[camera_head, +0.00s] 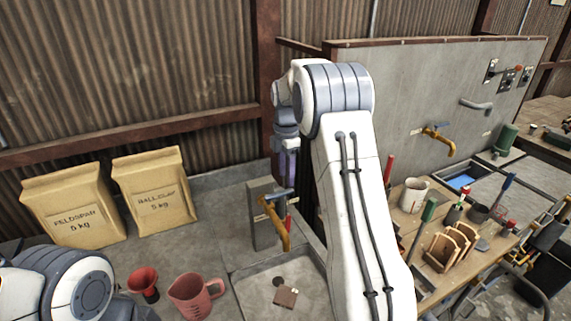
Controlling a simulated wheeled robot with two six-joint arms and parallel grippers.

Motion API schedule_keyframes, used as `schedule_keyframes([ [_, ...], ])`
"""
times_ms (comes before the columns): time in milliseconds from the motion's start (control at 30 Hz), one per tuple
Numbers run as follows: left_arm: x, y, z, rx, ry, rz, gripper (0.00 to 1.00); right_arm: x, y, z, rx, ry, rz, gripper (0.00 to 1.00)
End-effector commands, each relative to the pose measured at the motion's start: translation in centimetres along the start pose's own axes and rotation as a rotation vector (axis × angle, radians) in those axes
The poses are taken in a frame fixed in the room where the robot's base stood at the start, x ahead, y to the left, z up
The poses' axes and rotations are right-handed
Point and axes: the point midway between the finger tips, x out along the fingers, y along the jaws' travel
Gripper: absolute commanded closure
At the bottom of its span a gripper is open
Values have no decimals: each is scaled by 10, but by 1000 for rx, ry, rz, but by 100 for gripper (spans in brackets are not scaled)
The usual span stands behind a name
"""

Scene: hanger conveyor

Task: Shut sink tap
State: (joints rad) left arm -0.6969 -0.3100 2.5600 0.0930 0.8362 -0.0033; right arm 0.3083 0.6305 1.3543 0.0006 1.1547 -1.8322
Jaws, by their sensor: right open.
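The sink tap (279,222) is a brass spout with a blue lever handle (278,195), mounted on a grey upright block (262,225). It hangs over a grey sink basin (258,301) in the lower middle of the head view. My right arm rises from the bottom and bends down, with its right gripper (288,182) pointing down just above and behind the blue handle. The gripper is open, though its fingers are small and partly hidden; I cannot tell whether they touch the handle. No water stream is visible. My left gripper is out of view.
Two paper sacks (153,192), a red funnel (143,284) and a pink jug (196,296) stand left of the sink. A second brass tap (438,139) is on the back panel. At right, a wooden bench (440,278) holds a mug (413,195) and tools.

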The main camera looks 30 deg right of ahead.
Motion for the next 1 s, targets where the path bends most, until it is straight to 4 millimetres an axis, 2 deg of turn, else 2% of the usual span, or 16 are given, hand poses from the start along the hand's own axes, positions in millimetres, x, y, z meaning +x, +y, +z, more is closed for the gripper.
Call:
schedule_keyframes([
  [33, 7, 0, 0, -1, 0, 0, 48, -9, 1, 0, 0, -1, 5, 48],
  [200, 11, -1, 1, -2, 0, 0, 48, -40, 1, 0, -1, -1, 4, 48],
  [367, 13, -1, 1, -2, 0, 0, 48, -56, 1, -1, -1, 0, 3, 48],
  [900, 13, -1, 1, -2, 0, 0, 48, -59, 0, -1, -1, 1, 0, 48],
  [1000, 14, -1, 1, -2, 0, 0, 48, -59, -1, -10, 7, 2, 1, 48],
])
